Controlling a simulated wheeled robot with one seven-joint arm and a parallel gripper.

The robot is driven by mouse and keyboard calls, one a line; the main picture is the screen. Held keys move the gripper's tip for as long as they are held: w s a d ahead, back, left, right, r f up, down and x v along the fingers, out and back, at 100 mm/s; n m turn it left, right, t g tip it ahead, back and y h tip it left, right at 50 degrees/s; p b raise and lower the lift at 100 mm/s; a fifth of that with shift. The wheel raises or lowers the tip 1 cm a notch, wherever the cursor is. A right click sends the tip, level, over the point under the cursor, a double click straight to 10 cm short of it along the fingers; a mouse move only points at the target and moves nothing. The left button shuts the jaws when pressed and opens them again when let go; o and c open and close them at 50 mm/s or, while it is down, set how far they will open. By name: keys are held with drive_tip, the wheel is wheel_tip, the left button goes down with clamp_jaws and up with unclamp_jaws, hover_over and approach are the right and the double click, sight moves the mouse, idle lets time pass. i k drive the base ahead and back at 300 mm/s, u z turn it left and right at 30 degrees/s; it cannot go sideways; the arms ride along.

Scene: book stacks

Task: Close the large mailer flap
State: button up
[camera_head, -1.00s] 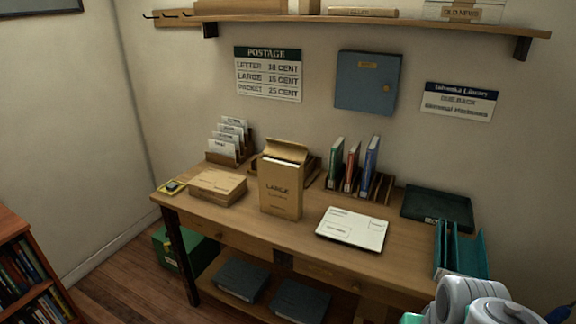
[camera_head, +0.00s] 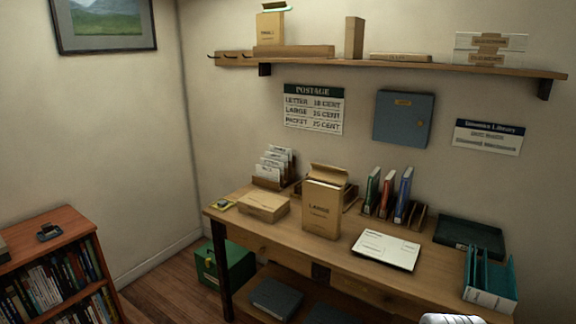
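The large mailer (camera_head: 321,208) is a tan upright box marked "LARGE", standing on the wooden desk near its middle. Its flap (camera_head: 328,172) is raised and tilted at the top, leaving the mailer open. A light strip shows along the opening below the flap. My gripper is not in view; only a white part of my own body shows at the bottom right edge.
Upright books (camera_head: 389,195) and a letter rack (camera_head: 273,168) stand behind. A shelf (camera_head: 400,68) runs above. A bookcase (camera_head: 45,250) stands at left.

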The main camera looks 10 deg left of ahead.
sight(340, 176)
drive_tip(key=u, duration=0.85)
drive_tip(key=i, duration=0.75)
drive_tip(key=u, duration=1.15)
drive_tip(key=i, duration=2.55)
drive_tip(key=z, duration=0.75)
